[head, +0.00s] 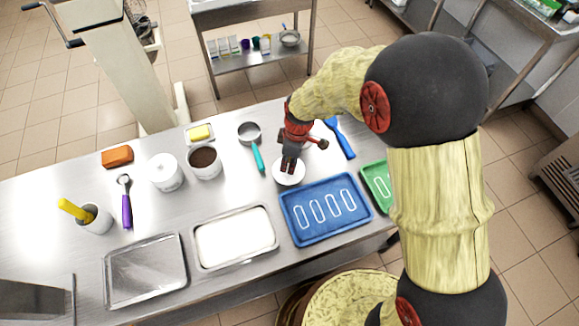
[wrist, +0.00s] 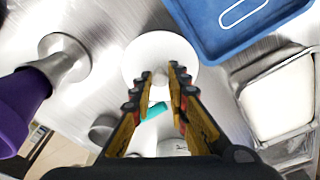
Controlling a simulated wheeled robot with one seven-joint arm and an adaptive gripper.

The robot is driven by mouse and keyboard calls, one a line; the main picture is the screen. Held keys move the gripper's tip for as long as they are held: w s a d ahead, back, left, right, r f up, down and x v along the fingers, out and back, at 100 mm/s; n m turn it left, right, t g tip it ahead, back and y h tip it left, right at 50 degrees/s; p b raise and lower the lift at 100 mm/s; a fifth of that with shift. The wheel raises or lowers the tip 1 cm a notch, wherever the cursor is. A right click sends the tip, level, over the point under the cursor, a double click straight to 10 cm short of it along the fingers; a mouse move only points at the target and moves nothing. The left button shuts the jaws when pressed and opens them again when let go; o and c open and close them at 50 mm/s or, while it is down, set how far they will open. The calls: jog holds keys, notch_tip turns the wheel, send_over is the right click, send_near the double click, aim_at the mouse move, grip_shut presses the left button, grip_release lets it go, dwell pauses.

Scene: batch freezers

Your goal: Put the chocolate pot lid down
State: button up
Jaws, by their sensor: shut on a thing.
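The chocolate pot lid is a round white disc (head: 289,174) with a small knob, below my gripper in the head view. It also shows in the wrist view (wrist: 148,52). My gripper (wrist: 162,76) is shut on the lid's knob. The chocolate pot (head: 205,162) stands uncovered to the left, with brown contents showing.
The blue tray (head: 326,207) with white outlines is close on the right. A teal-handled scoop (head: 257,155) lies to the left. A blue spatula (head: 342,139) lies to the right. A white-filled metal tray (head: 235,237) is nearer the front. A purple-handled item (wrist: 22,105) stands near the lid.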

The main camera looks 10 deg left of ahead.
jog(key=shift+w+f, duration=0.85)
jog(key=shift+f, duration=1.65)
jog(key=shift+f+b, duration=0.2)
jog(key=shift+b, duration=0.15)
jog(key=o, duration=0.8)
jog(key=shift+r, duration=0.1)
